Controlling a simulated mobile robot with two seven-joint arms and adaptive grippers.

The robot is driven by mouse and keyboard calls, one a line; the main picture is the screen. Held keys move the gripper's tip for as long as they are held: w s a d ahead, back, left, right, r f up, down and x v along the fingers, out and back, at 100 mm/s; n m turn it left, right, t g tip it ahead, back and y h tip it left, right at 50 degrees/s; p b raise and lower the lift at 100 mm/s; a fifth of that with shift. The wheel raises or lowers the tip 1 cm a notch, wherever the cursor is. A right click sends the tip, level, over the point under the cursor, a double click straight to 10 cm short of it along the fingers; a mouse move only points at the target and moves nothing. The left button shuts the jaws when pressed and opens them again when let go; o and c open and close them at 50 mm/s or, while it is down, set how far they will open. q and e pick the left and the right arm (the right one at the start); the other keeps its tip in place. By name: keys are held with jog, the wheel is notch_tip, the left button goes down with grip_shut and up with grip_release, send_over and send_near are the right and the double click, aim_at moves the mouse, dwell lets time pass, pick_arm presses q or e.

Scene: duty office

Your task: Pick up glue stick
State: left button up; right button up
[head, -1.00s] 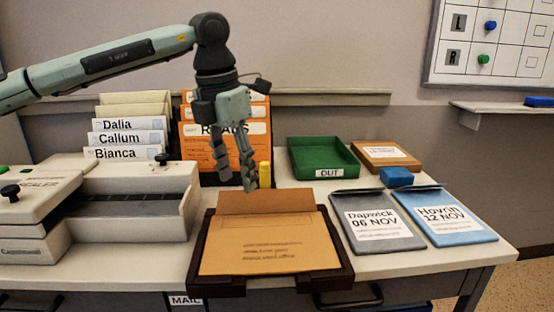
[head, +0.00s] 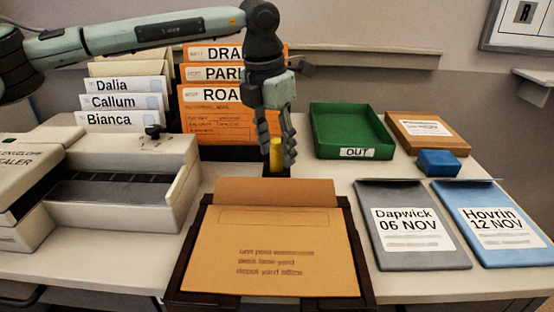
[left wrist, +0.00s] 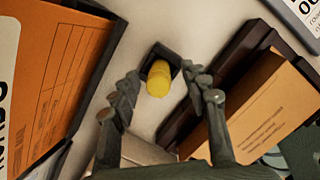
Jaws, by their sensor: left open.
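The yellow glue stick (head: 276,156) stands upright in a small dark holder (head: 277,171) behind the envelope tray. In the left wrist view the yellow glue stick (left wrist: 159,78) shows from above, in its dark square holder (left wrist: 165,58). My left gripper (head: 276,158) is open and points down over it. In the left wrist view its fingers (left wrist: 160,82) lie on either side of the glue stick, with gaps showing. I cannot tell whether either finger touches it. My right gripper is in neither view.
A brown envelope (head: 270,250) lies on a dark tray (head: 362,262) in front. Orange folders (head: 205,118) stand close on the left, a green OUT tray (head: 350,120) on the right. A sealer machine (head: 125,190) fills the left side. Grey (head: 410,250) and blue (head: 495,250) pouches lie right.

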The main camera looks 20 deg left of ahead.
pick_arm(q)
jog(key=shift+w+f, duration=0.15)
jog(key=shift+f, duration=0.5)
grip_shut()
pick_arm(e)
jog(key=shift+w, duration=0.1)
pick_arm(q)
jog(key=shift+r, duration=0.1)
jog(key=shift+r, duration=0.4)
jog(key=r, duration=0.3)
jog(key=shift+s+a+r, duration=0.2)
jog(key=shift+a+r, duration=0.1)
jog(key=shift+a, duration=0.1)
jog(key=s+a+r+b, duration=0.1)
jog(key=s+a+r, duration=0.5)
jog(key=a, duration=0.3)
jog(key=shift+r, duration=0.25)
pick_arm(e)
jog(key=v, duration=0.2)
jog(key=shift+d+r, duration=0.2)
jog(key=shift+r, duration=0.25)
